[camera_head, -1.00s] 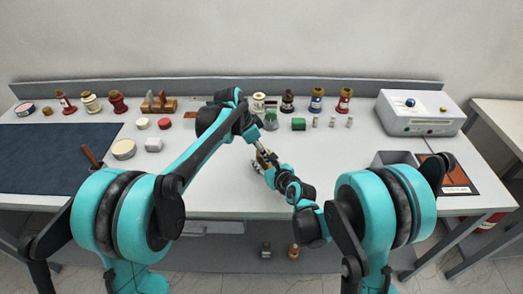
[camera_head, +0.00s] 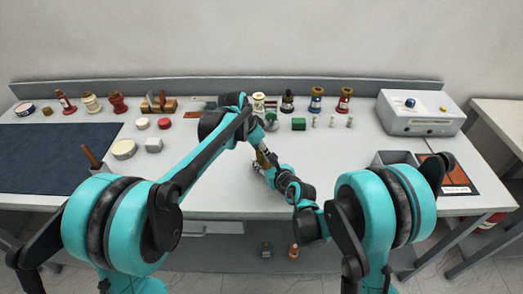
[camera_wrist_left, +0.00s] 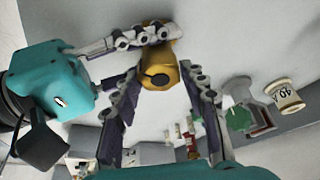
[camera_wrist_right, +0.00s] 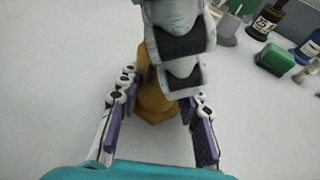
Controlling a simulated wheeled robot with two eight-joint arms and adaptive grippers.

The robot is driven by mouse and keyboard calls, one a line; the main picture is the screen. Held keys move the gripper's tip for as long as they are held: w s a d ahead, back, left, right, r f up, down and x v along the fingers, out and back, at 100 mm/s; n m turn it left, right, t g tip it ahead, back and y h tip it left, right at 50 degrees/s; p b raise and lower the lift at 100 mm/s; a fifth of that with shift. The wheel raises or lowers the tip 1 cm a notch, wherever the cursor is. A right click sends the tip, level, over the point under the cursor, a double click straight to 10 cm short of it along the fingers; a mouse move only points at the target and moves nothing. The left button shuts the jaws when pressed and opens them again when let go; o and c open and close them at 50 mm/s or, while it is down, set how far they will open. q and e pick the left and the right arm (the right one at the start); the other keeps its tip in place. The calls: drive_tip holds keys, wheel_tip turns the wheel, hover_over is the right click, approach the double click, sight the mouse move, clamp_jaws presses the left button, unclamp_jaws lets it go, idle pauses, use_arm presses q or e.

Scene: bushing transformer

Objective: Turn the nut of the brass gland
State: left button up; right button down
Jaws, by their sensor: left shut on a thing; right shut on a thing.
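The brass gland (camera_head: 262,158) is held above the bench in front of me, between both grippers. In the left wrist view the gland (camera_wrist_left: 157,70) shows an angular end with a dark hole. My left gripper (camera_wrist_left: 160,82) is shut on it, one finger on each side. In the right wrist view the gland (camera_wrist_right: 155,102) shows a wide angular end towards me. My right gripper (camera_wrist_right: 160,92) is shut on it from the opposite end. The left gripper's fingers hide its far part there. I cannot tell which gripper holds the nut.
Several bushings, including a blue one (camera_head: 316,99), stand along the back of the bench. A green block (camera_head: 298,124) and small white pieces lie before them. A grey instrument box (camera_head: 418,113) is at the right, a dark mat (camera_head: 45,155) at the left.

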use_arm(q)
drive_tip(key=n+y, duration=0.1)
drive_tip(key=n, duration=0.1)
drive_tip(key=n+t+y, duration=0.1)
drive_tip(key=n, duration=0.2)
drive_tip(key=shift+s+d, duration=0.15)
drive_tip(key=shift+d, duration=0.05)
drive_tip(key=n+y, duration=0.1)
drive_tip(key=n, duration=0.2)
drive_tip(key=n+y, duration=0.1)
drive_tip(key=n, duration=0.2)
drive_tip(key=shift+d, duration=0.1)
drive_tip(key=shift+t, duration=0.3)
drive_tip(key=o, duration=1.2)
drive_tip(key=shift+c, duration=0.2)
drive_tip(key=v, duration=1.2)
